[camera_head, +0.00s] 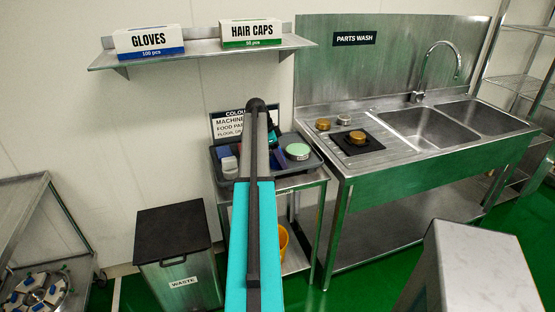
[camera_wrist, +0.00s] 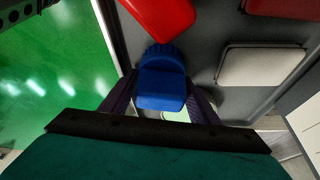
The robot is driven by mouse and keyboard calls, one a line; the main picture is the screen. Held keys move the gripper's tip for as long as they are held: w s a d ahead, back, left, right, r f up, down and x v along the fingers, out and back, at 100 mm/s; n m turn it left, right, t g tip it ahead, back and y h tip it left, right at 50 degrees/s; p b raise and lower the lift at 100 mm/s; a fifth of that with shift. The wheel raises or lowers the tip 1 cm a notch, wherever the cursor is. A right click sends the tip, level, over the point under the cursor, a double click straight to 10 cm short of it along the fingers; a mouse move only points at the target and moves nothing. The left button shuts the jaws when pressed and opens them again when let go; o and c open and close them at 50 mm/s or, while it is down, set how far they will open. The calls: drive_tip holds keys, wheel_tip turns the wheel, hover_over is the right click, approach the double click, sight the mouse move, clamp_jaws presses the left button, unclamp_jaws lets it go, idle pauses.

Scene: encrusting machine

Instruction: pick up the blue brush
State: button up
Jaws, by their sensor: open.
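The blue brush (camera_wrist: 162,88) shows in the middle of the wrist view, with a blocky blue body and a ridged far edge. My gripper (camera_wrist: 161,80) is open, its dark fingers on the left and right of the brush. I cannot tell whether either finger touches it. The brush lies at the edge of a dark grey tray (camera_wrist: 208,50). In the head view my arm covers the middle of this tray (camera_head: 316,165) and hides most of my gripper, so I cannot make out the brush clearly there.
A red item (camera_wrist: 160,18) lies just beyond the brush, close to it. A white block (camera_wrist: 260,66) lies to the right in the tray. In the head view, a waste bin (camera_head: 174,234) stands left of the tray's cart and a steel sink unit (camera_head: 420,165) stands right.

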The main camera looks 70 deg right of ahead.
drive_tip(key=shift+c, duration=0.3)
drive_tip(key=c, duration=0.8)
drive_tip(key=shift+r, duration=0.2)
drive_tip(key=shift+d+r+b, duration=0.1)
drive_tip(key=shift+r+b, duration=0.6)
drive_tip(key=shift+r, duration=0.75)
drive_tip(key=a+b, duration=0.1)
drive_tip(key=a, duration=0.4)
drive_tip(key=a+r+b, duration=0.1)
drive_tip(key=a, duration=0.4)
drive_tip(key=s+a+b, duration=0.1)
drive_tip(key=a, duration=0.5)
drive_tip(key=shift+r, duration=0.35)
